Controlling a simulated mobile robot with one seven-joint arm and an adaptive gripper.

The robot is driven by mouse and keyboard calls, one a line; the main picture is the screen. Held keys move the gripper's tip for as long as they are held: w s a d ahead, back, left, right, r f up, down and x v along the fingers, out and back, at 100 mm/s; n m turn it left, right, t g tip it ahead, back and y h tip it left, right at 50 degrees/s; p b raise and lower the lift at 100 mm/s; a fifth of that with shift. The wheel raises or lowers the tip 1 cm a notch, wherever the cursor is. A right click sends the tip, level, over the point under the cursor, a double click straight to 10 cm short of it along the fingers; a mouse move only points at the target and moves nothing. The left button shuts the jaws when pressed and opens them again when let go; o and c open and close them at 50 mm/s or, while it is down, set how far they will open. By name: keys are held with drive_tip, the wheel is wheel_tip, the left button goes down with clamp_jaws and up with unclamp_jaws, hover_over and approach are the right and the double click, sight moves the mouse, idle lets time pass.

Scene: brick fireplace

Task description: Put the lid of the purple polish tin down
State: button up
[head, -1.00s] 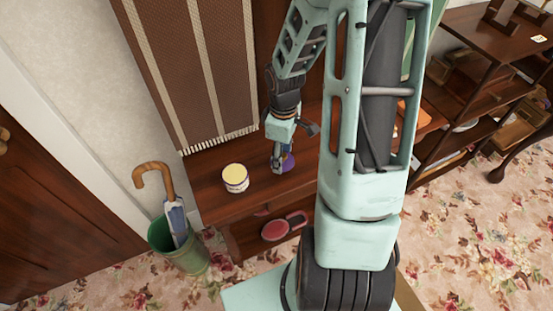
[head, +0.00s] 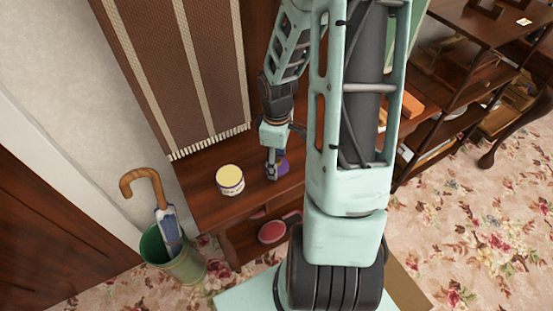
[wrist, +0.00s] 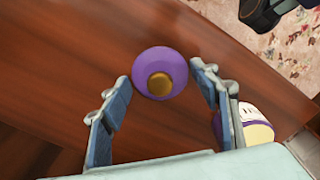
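The purple lid (wrist: 143,60), round with a gold-brown knob in its middle, lies on the dark wooden bench top (wrist: 60,60) in the wrist view. My gripper (wrist: 160,76) is open, one finger on each side of the lid, with narrow gaps between fingers and rim. In the head view the lid (head: 283,164) shows as a purple patch beside my gripper (head: 273,172), partly hidden. The open tin (head: 230,180), white and purple with pale yellow on top, stands on the bench to the left. It also shows in the wrist view (wrist: 259,130), behind the right finger.
A striped brown woven hanging (head: 180,75) hangs behind the bench. A green umbrella stand (head: 178,262) with a wooden-handled umbrella (head: 140,178) stands at the left. A reddish slipper (head: 272,232) lies on the lower shelf. Shelves (head: 455,95) stand at the right. Bare bench lies around the tin.

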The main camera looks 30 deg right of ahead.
drive_tip(key=shift+o, duration=1.1)
wheel_tip(320, 180, up, 12)
drive_tip(key=p, duration=0.3)
drive_tip(key=shift+r, duration=0.2)
